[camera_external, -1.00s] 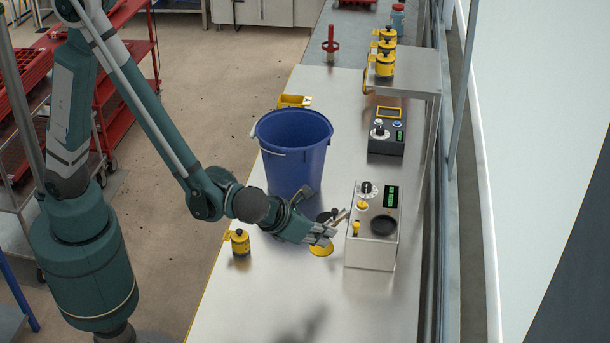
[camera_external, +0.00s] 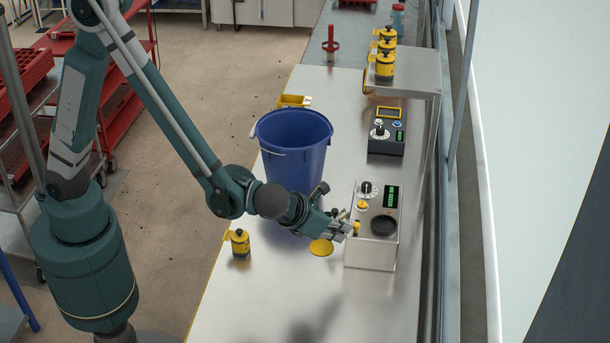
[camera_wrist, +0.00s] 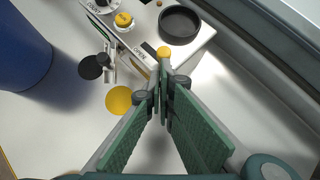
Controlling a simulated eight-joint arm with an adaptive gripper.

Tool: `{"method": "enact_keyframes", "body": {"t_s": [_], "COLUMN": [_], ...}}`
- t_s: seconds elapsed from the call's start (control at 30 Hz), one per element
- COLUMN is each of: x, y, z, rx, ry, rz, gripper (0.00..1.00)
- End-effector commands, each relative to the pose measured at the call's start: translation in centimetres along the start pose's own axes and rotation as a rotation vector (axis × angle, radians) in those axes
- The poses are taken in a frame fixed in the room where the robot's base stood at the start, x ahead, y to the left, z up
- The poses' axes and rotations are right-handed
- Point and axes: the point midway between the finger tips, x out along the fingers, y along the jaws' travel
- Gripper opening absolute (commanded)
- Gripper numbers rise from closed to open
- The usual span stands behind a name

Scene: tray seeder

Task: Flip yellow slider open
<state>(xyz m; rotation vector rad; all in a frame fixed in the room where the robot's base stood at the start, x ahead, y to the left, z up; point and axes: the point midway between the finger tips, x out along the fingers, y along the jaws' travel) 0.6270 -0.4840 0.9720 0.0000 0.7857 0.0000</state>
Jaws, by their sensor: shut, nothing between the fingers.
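The yellow slider (camera_external: 356,227) is a small yellow-tipped lever near the left edge of the top of a metal box (camera_external: 371,256). In the wrist view its round yellow tip (camera_wrist: 163,52) shows just beyond my fingertips, beside a label reading OPEN. My gripper (camera_external: 346,229) is shut and empty, at the left side of the box. In the wrist view the closed fingertips (camera_wrist: 160,88) lie just short of the yellow tip. I cannot tell whether they touch it. The slider's lower part is hidden by my fingers.
The box also carries a yellow knob (camera_external: 362,206), a black dial (camera_external: 367,189) and a round black dish (camera_external: 383,225). A yellow disc (camera_external: 321,247) lies left of the box. A blue bucket (camera_external: 293,150) stands behind my gripper. A yellow canister (camera_external: 240,243) stands at the left.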

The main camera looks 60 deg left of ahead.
Motion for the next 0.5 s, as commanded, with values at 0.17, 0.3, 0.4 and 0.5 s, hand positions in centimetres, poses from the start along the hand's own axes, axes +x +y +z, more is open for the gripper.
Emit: {"method": "enact_keyframes", "body": {"t_s": [0.17, 0.3, 0.4, 0.5], "x": [0.4, 1.2, 1.7, 2.0], "y": [0.5, 1.5, 2.3, 2.8], "z": [0.3, 1.0, 1.6, 1.9], "rx": [-0.001, -0.001, -0.002, -0.001], "ry": [0.000, 0.000, 0.000, 0.000], "rz": [0.001, 0.001, 0.002, 0.001], "gripper": [0.00, 0.00, 0.00, 0.00]}}
